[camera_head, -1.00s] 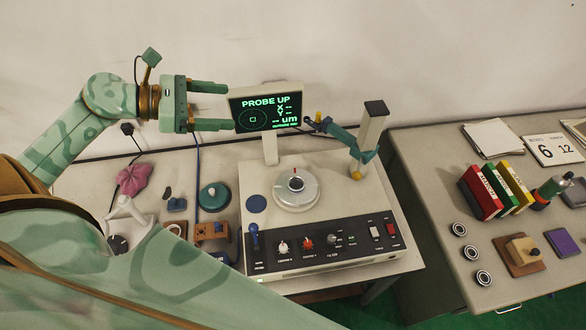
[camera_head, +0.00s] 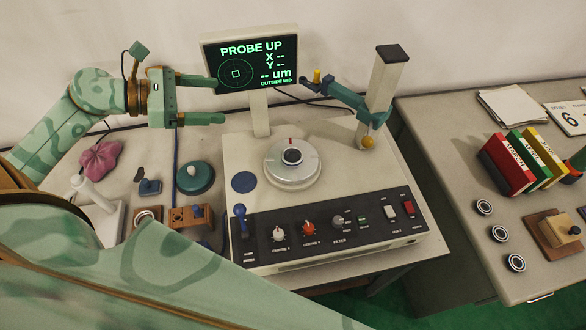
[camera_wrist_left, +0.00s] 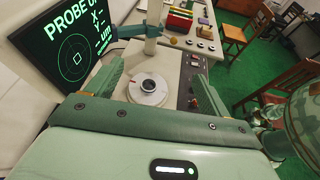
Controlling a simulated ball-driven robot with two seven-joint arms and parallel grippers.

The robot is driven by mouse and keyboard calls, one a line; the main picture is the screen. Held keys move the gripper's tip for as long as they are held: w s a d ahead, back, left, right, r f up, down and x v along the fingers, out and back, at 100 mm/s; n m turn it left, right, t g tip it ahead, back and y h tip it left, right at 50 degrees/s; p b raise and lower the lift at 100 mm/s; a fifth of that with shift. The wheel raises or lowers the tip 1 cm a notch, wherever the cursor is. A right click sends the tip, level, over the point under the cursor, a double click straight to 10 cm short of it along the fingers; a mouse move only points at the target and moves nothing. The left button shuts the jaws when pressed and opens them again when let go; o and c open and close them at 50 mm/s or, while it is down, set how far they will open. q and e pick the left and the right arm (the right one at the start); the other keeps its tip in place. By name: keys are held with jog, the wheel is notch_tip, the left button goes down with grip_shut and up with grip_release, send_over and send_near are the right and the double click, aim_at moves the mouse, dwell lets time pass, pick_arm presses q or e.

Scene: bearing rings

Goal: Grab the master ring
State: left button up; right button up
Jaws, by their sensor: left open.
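No ring here is labelled as the master ring. A pale metal ring (camera_head: 147,216) lies on a brown base at the left of the near table, partly hidden by my arm. A dark ring-like piece (camera_head: 292,157) sits at the centre of the silver turntable (camera_head: 292,175), and shows in the left wrist view (camera_wrist_left: 148,85). Several bearing rings (camera_head: 498,233) lie in a row on the right-hand table. My left gripper (camera_head: 230,99) is open and empty, left of the screen and above the table; its spread fingers frame the turntable in the left wrist view (camera_wrist_left: 158,70). My right gripper is out of view.
The gauge has a screen (camera_head: 252,64) reading PROBE UP, a grey column (camera_head: 382,88) with a teal probe arm (camera_head: 345,97), and a front knob panel (camera_head: 330,228). A green round piece (camera_head: 195,177), a pink cloth (camera_head: 100,158) and binders (camera_head: 507,165) stand around.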

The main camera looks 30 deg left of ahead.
pick_arm(q)
notch_tip(320, 180, down, 20)
jog(key=w+r+b, duration=0.1)
jog(key=b, duration=1.4)
send_near(301, 155)
jog(key=shift+d+r+n+g, duration=0.2)
jog(key=shift+r+n+g, duration=0.1)
jog(key=b+x, duration=0.1)
jog(key=x, duration=0.4)
jog(key=shift+w+a+f, duration=0.1)
jog(key=shift+w+a, duration=0.05)
jog(key=shift+w, duration=0.1)
jog(key=c, duration=1.1)
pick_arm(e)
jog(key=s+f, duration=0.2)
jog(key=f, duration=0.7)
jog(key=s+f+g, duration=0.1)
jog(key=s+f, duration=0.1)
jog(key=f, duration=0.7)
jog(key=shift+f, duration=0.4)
